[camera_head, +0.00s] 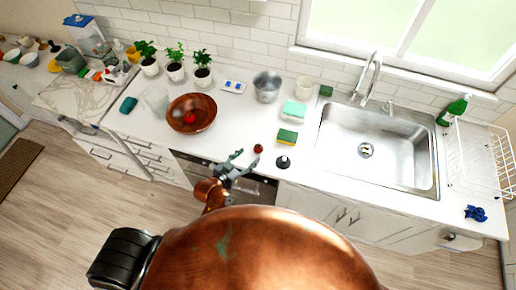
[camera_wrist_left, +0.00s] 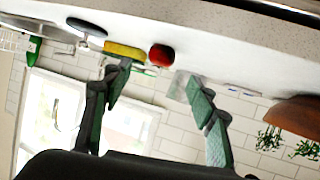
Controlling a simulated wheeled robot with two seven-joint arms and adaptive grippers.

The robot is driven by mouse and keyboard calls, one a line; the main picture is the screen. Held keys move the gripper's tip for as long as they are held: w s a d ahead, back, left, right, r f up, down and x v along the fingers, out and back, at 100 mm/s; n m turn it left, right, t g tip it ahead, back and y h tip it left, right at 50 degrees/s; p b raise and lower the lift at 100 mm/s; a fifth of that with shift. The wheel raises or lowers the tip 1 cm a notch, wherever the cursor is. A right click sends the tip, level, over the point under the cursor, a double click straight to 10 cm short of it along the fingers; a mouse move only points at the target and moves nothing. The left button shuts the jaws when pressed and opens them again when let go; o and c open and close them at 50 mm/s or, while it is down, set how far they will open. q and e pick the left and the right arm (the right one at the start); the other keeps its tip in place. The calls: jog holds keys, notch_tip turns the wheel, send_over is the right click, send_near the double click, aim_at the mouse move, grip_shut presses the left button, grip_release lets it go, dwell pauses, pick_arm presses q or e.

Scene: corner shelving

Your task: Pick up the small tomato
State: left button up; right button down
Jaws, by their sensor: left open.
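The small tomato (camera_head: 258,148) is dark red and lies on the white counter near its front edge. In the left wrist view the small tomato (camera_wrist_left: 161,55) shows near the counter surface, between the directions of the two fingers. My left gripper (camera_head: 242,162) is open and empty, at the counter's front edge, just left of and in front of the tomato. Its two green-grey fingers (camera_wrist_left: 155,84) stand wide apart in the left wrist view, and the tomato appears beyond their tips, apart from them. My right gripper is not in view.
A brown bowl (camera_head: 206,101) holding a larger red thing stands left of the gripper. A yellow-green sponge (camera_head: 288,136) and a dark round stopper-like thing (camera_head: 283,162) lie right of the tomato. The sink (camera_head: 328,140) is farther right. Counter behind the tomato is clear.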

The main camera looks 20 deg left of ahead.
aim_at(256, 150)
pick_arm(q)
jog(key=shift+w+d, duration=0.2)
jog(key=shift+w, duration=0.3)
jog(key=x, duration=0.3)
jog(key=p+x, duration=0.1)
jog(key=x, duration=0.3)
jog(key=shift+f, duration=0.25)
jog(key=shift+s+a, duration=0.1)
jog(key=shift+c, duration=0.7)
jog(key=c, duration=1)
